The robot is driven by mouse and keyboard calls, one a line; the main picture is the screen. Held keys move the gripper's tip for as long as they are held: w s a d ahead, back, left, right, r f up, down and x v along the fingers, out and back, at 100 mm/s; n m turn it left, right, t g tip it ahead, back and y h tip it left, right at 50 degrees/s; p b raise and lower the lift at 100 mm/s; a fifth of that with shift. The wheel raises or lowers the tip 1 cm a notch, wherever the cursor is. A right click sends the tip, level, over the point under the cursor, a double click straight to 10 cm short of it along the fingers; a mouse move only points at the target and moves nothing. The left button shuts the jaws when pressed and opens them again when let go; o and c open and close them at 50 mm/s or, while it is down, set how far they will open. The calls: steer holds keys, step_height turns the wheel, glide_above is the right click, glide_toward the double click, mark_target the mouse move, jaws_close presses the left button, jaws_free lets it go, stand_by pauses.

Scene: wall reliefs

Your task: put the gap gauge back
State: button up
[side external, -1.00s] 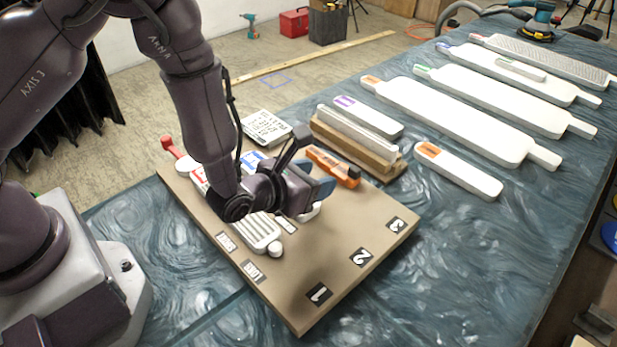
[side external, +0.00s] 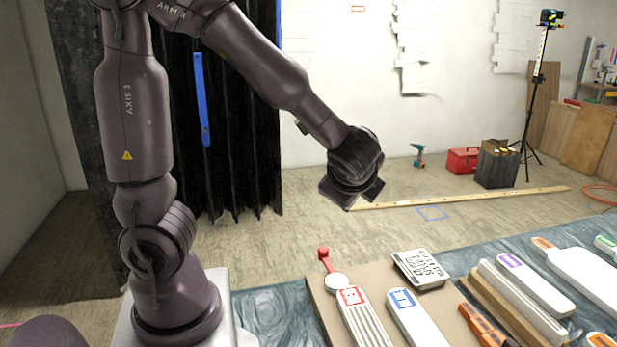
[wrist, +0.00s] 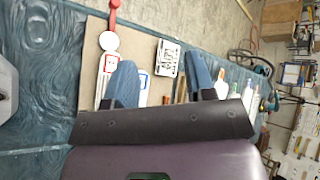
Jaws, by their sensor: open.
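No piece is plainly marked as the gap gauge, so I cannot tell which it is. A red-handled piece with a round white end (side external: 325,262) lies at the tan board's back left corner, and shows at the top in the wrist view (wrist: 113,17). A white piece with a red label (side external: 362,312) and one with a blue label (side external: 415,318) lie on the board. A white plate with dark characters (side external: 421,269) lies at the board's back edge. My gripper (wrist: 164,80) is open and empty, its blue fingers wide apart; in the side view it hangs high beyond the board (side external: 352,196).
An orange tool (side external: 482,325) and a wooden block with a clear-white bar (side external: 525,305) lie to the right. Long white paddles (side external: 590,280) lie farther right on the blue patterned table (side external: 262,312). The air around my gripper is clear.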

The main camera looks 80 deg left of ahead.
steer(key=s+d+r+n+t+h, duration=0.1)
steer(key=s+d+r+n+h, duration=0.4)
steer(key=s+d+n+h, duration=0.2)
steer(key=s+n+h, duration=0.2)
steer(key=n, duration=0.2)
steer(key=shift+s+d+r+t+h, duration=0.15)
steer(key=shift+d+r+t+h, duration=0.15)
steer(key=shift+d+t, duration=0.1)
stand_by(0.4)
